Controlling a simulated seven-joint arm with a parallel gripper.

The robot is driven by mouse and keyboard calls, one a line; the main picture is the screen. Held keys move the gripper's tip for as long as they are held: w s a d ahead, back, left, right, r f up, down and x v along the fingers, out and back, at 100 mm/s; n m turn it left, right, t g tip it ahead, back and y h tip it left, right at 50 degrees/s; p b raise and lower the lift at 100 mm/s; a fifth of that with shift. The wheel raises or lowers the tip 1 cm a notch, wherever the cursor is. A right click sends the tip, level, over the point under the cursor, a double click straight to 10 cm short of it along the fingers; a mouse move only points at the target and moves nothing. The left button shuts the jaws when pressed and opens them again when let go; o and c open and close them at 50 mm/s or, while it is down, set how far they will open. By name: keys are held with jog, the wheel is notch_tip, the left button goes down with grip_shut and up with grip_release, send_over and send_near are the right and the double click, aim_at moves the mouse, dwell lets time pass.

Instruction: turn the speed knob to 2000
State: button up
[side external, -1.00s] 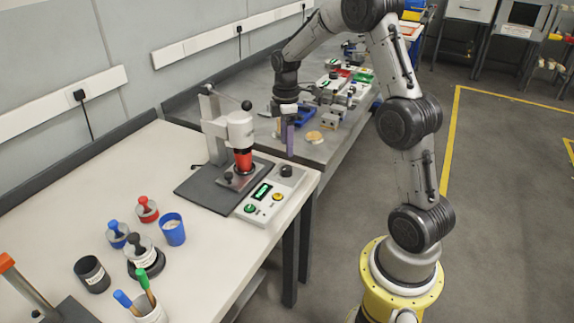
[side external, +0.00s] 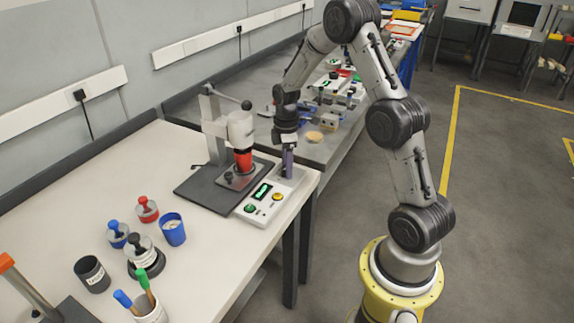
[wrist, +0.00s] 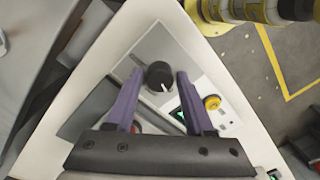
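The speed knob (wrist: 158,75) is a black round dial with a white pointer line. It sits on a grey panel at one end of the white control box (side external: 251,213). In the wrist view the purple fingers of my gripper (wrist: 160,74) stand apart, one on each side of the knob, with gaps on both sides. In the side view my gripper (side external: 288,173) points down over that end of the box and hides the knob. The lit green display (side external: 263,191) is too small to read.
A yellow button (side external: 277,197) and a green button (side external: 250,208) are on the same box. A press with a red cup (side external: 243,160) stands left of it on a dark base. Stamps and blue and black cups stand further left on the white table (side external: 215,265).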

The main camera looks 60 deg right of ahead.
grip_shut()
jog(key=m, duration=0.4)
jog(key=shift+r+m, duration=0.1)
jog(key=shift+m, duration=0.3)
jog(key=m, duration=1.4)
jog(key=shift+m+t, duration=0.3)
jog(key=shift+m, duration=0.1)
dwell(0.3)
